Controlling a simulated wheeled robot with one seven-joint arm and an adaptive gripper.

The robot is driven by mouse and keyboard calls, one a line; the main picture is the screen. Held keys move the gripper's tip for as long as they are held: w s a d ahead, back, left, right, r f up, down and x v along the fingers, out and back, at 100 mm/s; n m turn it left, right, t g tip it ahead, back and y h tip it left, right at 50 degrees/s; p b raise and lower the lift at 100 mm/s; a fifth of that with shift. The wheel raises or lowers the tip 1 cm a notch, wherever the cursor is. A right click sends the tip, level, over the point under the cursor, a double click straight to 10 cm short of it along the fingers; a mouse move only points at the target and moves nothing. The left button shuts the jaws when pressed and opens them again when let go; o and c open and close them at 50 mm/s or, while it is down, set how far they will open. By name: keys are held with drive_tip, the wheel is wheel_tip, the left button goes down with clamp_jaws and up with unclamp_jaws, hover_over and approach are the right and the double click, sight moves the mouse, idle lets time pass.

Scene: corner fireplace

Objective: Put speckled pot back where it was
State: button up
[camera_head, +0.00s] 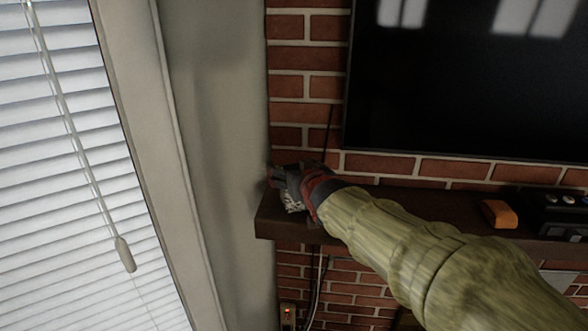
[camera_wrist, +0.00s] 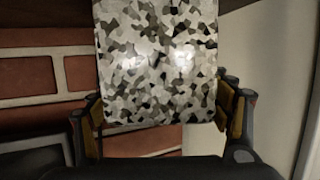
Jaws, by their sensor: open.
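The speckled pot (camera_wrist: 158,60), mottled white, grey and black, fills the upper middle of the wrist view. Its far part is cut off by the picture's top edge. In the head view only a small piece of the pot (camera_head: 292,203) shows below my gripper, at the left end of the dark wooden mantel shelf (camera_head: 400,198). My gripper (camera_wrist: 162,112) is open, with one finger on each side of the pot. I cannot tell whether the fingers touch it. In the head view my gripper (camera_head: 287,180) and arm hide most of the pot.
An orange block-like object (camera_head: 499,213) and a black device (camera_head: 565,215) stand on the shelf at right. A large dark screen (camera_head: 470,80) hangs above on the brick wall (camera_head: 298,60). A grey wall (camera_head: 215,120) and window blinds (camera_head: 70,170) are at left. Cables (camera_head: 318,275) hang below the shelf.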

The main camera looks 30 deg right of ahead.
drive_tip(key=shift+r, duration=0.1)
drive_tip(key=shift+s+r, duration=0.1)
drive_tip(key=shift+s, duration=0.05)
drive_tip(key=p+v, duration=0.4)
drive_tip(key=v, duration=0.7)
drive_tip(key=s+a+f+n+g+y, duration=0.1)
drive_tip(key=s+a+f+g, duration=0.3)
drive_tip(key=s, duration=0.6)
drive_tip(key=s+a+f+n+g+y, duration=0.1)
drive_tip(key=s+a+f+g, duration=0.3)
drive_tip(key=s+f, duration=0.5)
drive_tip(key=shift+s+a+g+y+p, duration=0.35)
drive_tip(key=shift+s+a+g+y, duration=0.1)
drive_tip(key=shift+a, duration=0.65)
wheel_tip(320, 180, down, 35)
drive_tip(key=b, duration=3.4)
drive_tip(key=shift+r+b, duration=0.2)
drive_tip(key=shift+b, duration=0.15)
